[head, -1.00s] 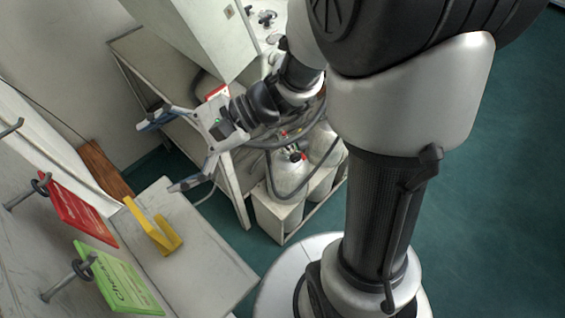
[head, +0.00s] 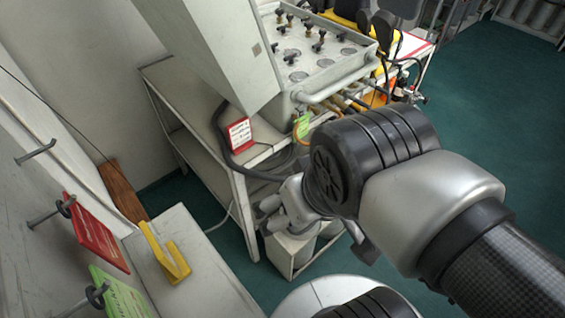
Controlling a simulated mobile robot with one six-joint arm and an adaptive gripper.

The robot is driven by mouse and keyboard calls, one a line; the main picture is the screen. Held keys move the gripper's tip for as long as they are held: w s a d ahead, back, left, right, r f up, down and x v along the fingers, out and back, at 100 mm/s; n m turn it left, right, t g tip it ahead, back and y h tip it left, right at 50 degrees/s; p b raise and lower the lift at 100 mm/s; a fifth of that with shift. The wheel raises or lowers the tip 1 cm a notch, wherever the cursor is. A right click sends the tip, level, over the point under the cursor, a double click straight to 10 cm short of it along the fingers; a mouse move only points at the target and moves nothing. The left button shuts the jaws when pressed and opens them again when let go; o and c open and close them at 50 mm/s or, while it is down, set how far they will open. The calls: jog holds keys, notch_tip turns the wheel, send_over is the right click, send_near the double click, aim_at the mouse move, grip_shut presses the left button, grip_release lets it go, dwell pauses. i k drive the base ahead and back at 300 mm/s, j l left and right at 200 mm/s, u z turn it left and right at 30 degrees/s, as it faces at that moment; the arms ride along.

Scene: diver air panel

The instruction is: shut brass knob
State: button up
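The air panel (head: 310,62) is a pale box top at the upper middle of the head view, with round gauges and several small dark-topped knobs on brass-coloured stems. One knob (head: 320,37) stands near the panel's middle. I cannot tell which one is the brass knob of the task, or whether any is turned shut. My gripper (head: 272,212) shows only in part as pale grey pieces at the left of my wrist, below and apart from the panel. My arm hides much of it, and its fingers cannot be made out clearly.
A grey cabinet (head: 205,50) stands left of the panel. A red-and-white sign (head: 239,135) and a green tag (head: 302,125) are on the bench. Hoses run under the panel's front. A yellow bracket (head: 165,252) lies on the left shelf. Green floor is open at right.

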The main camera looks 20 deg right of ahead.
aim_at(316, 111)
jog(key=l+z, duration=0.2)
jog(key=i+l+z, duration=0.2)
jog(key=l, duration=0.2)
jog(key=i+j+z, duration=0.1)
jog(key=z, duration=0.65)
